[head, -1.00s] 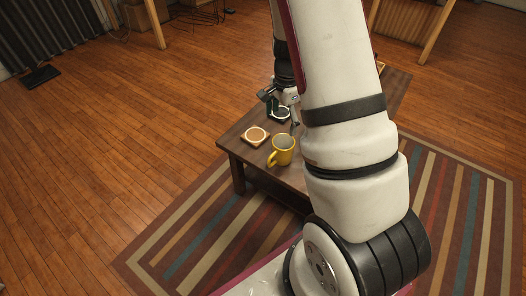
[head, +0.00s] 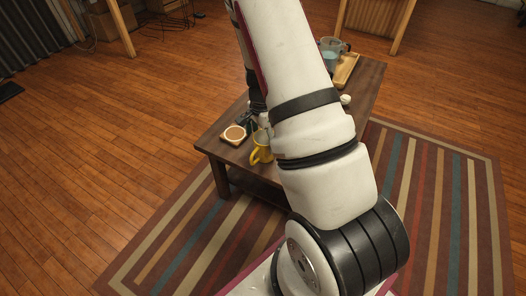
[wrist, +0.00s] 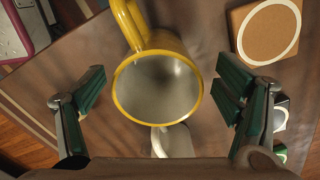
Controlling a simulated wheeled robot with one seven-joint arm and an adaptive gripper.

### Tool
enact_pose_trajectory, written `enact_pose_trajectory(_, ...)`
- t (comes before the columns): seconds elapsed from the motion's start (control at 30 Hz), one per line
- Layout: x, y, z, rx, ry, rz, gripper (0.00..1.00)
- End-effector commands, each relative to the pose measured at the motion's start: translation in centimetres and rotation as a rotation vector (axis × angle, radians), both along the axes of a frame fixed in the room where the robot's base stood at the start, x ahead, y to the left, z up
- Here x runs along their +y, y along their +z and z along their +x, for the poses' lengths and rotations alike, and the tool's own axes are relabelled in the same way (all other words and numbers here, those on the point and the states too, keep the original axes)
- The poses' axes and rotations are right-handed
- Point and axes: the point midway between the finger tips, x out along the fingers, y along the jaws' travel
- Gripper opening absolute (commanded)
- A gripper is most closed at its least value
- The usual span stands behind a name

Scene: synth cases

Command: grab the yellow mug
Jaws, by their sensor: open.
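The yellow mug (wrist: 187,47) stands on the dark wooden table (head: 216,149) near its front left end. In the wrist view I look down into its pale grey inside, with its handle at the top of the picture. My gripper (wrist: 160,92) is open, with one green-padded finger on each side of the mug and a gap on both sides. In the head view the mug (head: 259,154) is partly behind my arm, and my fingertips are mostly hidden.
A coaster with a white ring (head: 235,134) lies beside the mug; it also shows in the wrist view (wrist: 268,31). A small white object (wrist: 172,141) is just beyond the mug's rim. A wooden tray (head: 346,70) and a glass jug (head: 330,52) are at the table's far end.

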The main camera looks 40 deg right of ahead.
Motion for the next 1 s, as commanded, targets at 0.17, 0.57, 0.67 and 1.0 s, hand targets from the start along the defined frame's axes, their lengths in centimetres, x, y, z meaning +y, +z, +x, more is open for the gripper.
enact_pose_trajectory(0.17, -0.1, -2.9, -0.4, 0.004, -0.001, 0.002, 0.84)
enact_pose_trajectory(0.57, -0.1, -4.0, -0.3, 0.001, 0.001, 0.000, 0.73)
enact_pose_trajectory(0.67, -0.1, -4.0, -0.3, 0.001, 0.001, 0.000, 0.50)
enact_pose_trajectory(1.0, -0.1, -4.0, -0.3, 0.001, 0.001, 0.000, 0.24)
